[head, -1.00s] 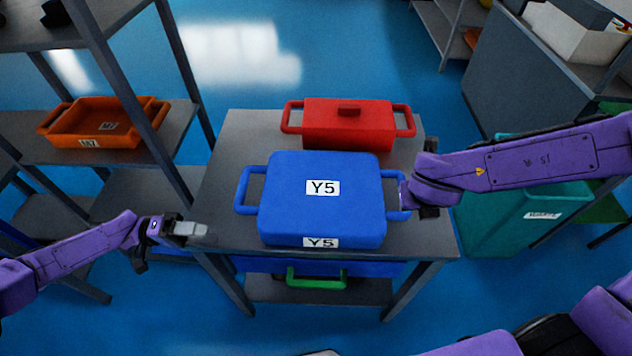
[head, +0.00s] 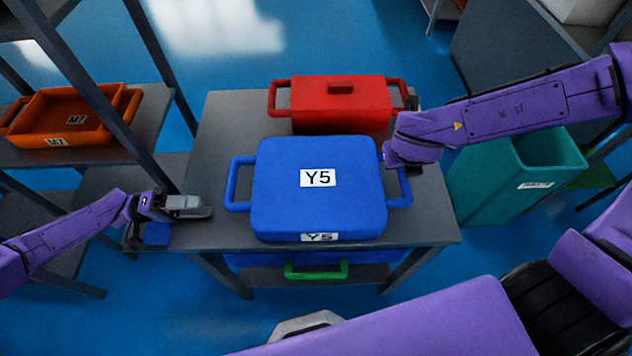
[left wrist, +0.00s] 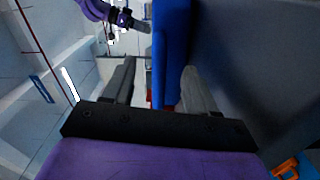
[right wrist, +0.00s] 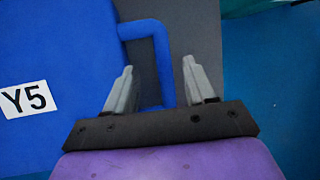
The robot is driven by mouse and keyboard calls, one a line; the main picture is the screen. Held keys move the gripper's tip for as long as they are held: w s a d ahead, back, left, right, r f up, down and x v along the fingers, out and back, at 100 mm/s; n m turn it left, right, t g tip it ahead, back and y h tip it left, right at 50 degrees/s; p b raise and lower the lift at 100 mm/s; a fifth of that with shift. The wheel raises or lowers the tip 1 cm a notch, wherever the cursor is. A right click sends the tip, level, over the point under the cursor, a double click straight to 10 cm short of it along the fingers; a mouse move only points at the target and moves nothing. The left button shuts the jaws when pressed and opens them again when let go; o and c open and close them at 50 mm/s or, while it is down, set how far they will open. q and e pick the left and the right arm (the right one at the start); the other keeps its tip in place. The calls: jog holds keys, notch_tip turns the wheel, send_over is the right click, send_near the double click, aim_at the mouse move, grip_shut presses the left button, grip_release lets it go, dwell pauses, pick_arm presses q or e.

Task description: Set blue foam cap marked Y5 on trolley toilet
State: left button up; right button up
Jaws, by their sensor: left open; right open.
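The blue foam cap marked Y5 (head: 275,200) is a thick, rounded slab with a loop handle on each side. It lies flat on the grey table (head: 225,130). My left gripper (head: 192,207) is open and empty beside the table's left edge, apart from the cap's left handle. In the left wrist view the cap's blue side (left wrist: 170,50) shows beyond the fingers. My right gripper (right wrist: 158,82) is open over the right handle (right wrist: 163,65), which shows between its fingers in the right wrist view. In the head view my right arm hides its fingertips. I cannot make out a toilet.
A red lidded box (head: 340,110) with side handles stands right behind the cap. A shelf rack with an orange M7 tray (head: 70,110) is at left. A teal bin (head: 490,185) stands right of the table. A green handle (head: 316,271) shows below the tabletop.

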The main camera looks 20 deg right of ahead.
aim_at(233, 204)
pick_arm(q)
jog(key=x, duration=0.9)
jog(key=shift+d, duration=0.3)
pick_arm(e)
jog(key=x, duration=0.9)
jog(key=shift+d+f, duration=0.15)
jog(key=shift+d, duration=0.05)
pick_arm(q)
grip_shut()
pick_arm(e)
grip_shut()
